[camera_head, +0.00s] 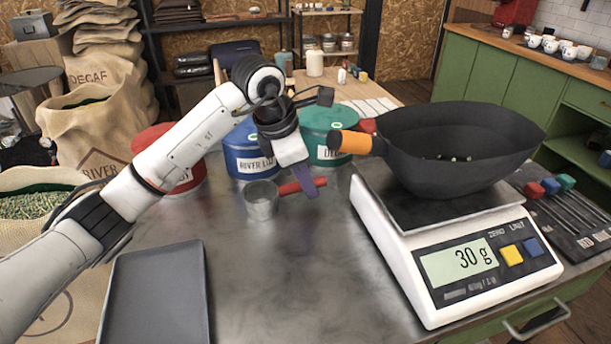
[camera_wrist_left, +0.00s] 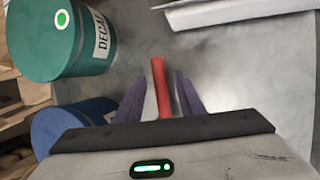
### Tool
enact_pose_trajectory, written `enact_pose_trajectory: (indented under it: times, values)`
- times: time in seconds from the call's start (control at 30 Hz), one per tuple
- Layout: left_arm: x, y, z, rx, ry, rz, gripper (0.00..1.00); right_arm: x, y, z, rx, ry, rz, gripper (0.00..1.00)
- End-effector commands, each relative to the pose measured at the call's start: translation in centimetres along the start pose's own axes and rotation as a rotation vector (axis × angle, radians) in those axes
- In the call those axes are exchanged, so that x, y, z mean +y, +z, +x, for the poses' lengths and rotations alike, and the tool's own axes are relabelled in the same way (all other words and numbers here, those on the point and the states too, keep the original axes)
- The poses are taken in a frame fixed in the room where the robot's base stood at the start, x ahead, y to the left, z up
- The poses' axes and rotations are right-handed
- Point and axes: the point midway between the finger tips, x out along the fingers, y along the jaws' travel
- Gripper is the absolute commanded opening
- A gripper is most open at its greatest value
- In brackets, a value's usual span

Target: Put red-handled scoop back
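The red-handled scoop has a small metal cup (camera_head: 262,203) and a red handle (camera_head: 318,183) that points right in the head view. It appears to lie on the metal table between the tins and the scale. My left gripper (camera_head: 301,186) is over the handle, with its purple fingers down on either side of it. In the left wrist view the red handle (camera_wrist_left: 160,88) runs between the two open fingers, with a gap on each side. The scoop's cup is hidden there. My right gripper is not in view.
A red tin (camera_head: 182,180), blue tin (camera_head: 243,163) and green tin (camera_head: 322,121) stand behind the scoop. The white scale (camera_head: 405,270) reads 30 g under a black pan (camera_head: 450,165) with an orange handle. A grey tray (camera_head: 158,295) lies front left. Table between tray and scale is clear.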

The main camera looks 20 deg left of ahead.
Motion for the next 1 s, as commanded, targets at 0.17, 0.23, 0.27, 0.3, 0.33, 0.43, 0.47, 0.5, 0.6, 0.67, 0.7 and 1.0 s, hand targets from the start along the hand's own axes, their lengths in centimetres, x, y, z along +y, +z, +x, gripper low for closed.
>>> enact_pose_trajectory:
  times: [0.17,0.23,0.27,0.3,0.33,0.43,0.47,0.5,0.6,0.67,0.7,1.0]
  values:
    - [0.0,0.1,-0.2,0.0,0.0,0.0,0.35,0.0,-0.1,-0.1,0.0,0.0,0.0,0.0]
    - [0.1,0.1,-0.6,-0.002,0.001,0.0,0.35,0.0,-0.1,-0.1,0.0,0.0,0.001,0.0]
    - [0.1,0.1,-0.9,-0.002,0.002,0.0,0.35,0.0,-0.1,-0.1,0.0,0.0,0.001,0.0]
    - [0.2,0.1,-1.5,-0.002,0.002,0.0,0.35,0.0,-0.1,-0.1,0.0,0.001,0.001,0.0]
    - [0.2,0.2,-2.0,-0.002,0.003,0.0,0.35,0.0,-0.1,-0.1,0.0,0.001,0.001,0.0]
    - [0.2,0.1,-4.1,-0.002,0.005,0.001,0.35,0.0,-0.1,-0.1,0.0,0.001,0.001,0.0]
    - [0.2,0.2,-4.8,-0.003,0.006,0.0,0.35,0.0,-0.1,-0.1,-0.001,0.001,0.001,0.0]
    - [0.2,0.2,-5.7,-0.003,0.005,0.001,0.35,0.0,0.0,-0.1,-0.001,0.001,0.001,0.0]
    - [0.2,0.2,-7.9,-0.002,0.005,0.0,0.35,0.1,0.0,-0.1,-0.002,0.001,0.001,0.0]
    - [0.2,0.1,-9.0,-0.002,0.004,0.001,0.35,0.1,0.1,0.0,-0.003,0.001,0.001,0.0]
    - [0.1,0.1,-9.7,-0.002,0.004,0.001,0.35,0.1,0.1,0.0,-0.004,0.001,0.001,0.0]
    - [0.1,0.1,-12.2,0.0,0.001,-0.001,0.35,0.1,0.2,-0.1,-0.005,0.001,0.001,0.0]
